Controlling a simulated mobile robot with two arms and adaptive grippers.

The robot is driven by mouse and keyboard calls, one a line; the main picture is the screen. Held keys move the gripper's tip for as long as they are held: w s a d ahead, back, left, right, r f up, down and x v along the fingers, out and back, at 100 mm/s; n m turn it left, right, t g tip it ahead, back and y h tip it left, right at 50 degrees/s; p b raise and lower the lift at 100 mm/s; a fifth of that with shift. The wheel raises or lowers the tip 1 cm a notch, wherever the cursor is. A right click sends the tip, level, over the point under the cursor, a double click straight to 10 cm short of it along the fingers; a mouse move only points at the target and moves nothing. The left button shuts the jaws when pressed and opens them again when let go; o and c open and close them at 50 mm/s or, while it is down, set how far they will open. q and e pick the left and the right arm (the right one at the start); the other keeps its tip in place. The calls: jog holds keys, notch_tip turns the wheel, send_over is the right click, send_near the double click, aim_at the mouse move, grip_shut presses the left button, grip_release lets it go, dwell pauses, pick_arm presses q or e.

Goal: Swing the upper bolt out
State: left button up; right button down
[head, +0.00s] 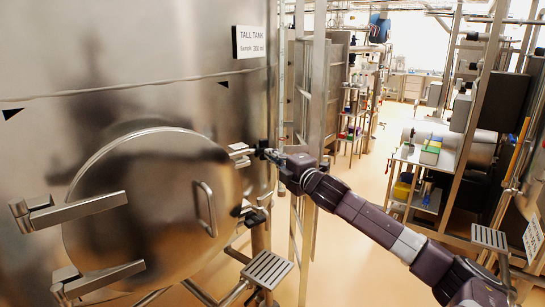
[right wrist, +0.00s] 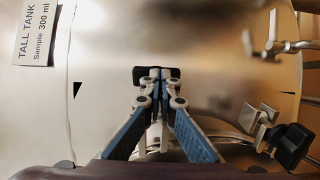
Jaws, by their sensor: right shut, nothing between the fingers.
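The upper bolt (head: 240,153) shows as a pale metal piece at the upper right rim of the round hatch (head: 130,215) in the head view. My right gripper (head: 267,153) is just right of it, close to the bolt's outer end. I cannot tell whether they touch. In the right wrist view my right gripper (right wrist: 155,76) is shut, its fingers together with nothing held, and it hides most of what lies behind. A dark piece shows at the fingertips; I cannot tell if it is a knob. My left gripper is not in view.
The lower bolt (head: 250,212) with a black knob (right wrist: 293,143) sits below, near the hatch handle (head: 205,208). Hinge arms (head: 80,210) are on the hatch's left. A metal ladder frame (head: 315,100) and a small step (head: 267,268) stand right of the tank. Open floor lies beyond.

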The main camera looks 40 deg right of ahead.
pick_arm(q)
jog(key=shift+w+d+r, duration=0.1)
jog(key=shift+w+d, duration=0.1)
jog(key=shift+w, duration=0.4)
pick_arm(e)
jog(key=shift+w+d, duration=0.15)
jog(key=shift+d, duration=0.15)
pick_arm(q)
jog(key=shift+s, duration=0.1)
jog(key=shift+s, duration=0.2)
